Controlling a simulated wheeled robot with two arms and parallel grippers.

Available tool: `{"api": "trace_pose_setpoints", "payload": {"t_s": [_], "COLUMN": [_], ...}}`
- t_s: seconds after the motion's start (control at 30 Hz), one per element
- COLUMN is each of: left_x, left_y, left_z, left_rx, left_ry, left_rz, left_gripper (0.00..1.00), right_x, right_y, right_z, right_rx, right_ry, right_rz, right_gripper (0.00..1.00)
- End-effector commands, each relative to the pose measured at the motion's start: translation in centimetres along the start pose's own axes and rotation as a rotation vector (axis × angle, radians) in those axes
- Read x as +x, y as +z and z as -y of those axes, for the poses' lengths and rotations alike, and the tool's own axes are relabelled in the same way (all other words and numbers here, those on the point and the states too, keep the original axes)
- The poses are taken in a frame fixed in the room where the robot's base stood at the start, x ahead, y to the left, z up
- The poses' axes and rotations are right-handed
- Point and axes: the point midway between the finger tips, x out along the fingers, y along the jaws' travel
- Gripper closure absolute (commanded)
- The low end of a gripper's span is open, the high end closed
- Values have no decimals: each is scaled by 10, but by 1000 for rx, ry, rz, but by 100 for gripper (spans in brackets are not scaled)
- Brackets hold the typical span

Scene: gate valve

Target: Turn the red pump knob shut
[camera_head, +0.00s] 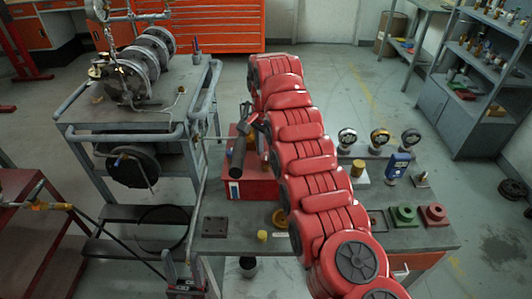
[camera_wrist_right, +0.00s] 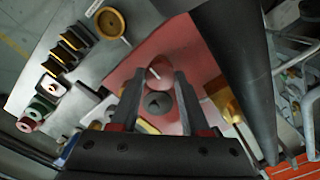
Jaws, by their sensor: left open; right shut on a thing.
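The red pump knob (camera_wrist_right: 160,70) is a round red disc with a pale mark, seen in the right wrist view between the fingertips of my right gripper (camera_wrist_right: 159,78). That gripper is shut on the knob. The red pump body (camera_wrist_right: 118,76) lies around it; in the head view it shows as a red box (camera_head: 262,188) on the bench, left of my red arm. I cannot make out the knob there; the arm and dark parts cover that area. My left gripper (camera_head: 183,268) is open and empty at the bottom of the head view, in front of the bench.
Gauges (camera_head: 380,137), a blue meter (camera_head: 397,166) and green and red blocks (camera_head: 404,214) stand on the bench at right. A grey cart (camera_head: 120,133) with machinery stands at left.

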Motion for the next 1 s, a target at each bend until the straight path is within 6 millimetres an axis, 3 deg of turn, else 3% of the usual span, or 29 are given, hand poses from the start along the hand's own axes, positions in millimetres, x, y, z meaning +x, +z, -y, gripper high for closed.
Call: {"api": "trace_pose_setpoints", "payload": {"t_s": [0.5, 0.53, 0.67, 1.0], "left_x": [-1, -1, -1, 0], "left_y": [0, 0, 0, 0], "left_z": [0, 0, 0, 0], "left_rx": [0, 0, 0, 0], "left_ry": [0, 0, 0, 0], "left_rz": [0, 0, 0, 0], "left_gripper": [50, 50, 50, 50], "right_x": [0, 0, 0, -1], "right_y": [0, 0, 0, 0], "right_z": [0, 0, 0, 0], "right_rx": [21, 21, 20, 19], "right_ry": [1, 0, 0, 0], "right_rz": [0, 0, 0, 0], "right_gripper": [100, 51, 27, 24]}}
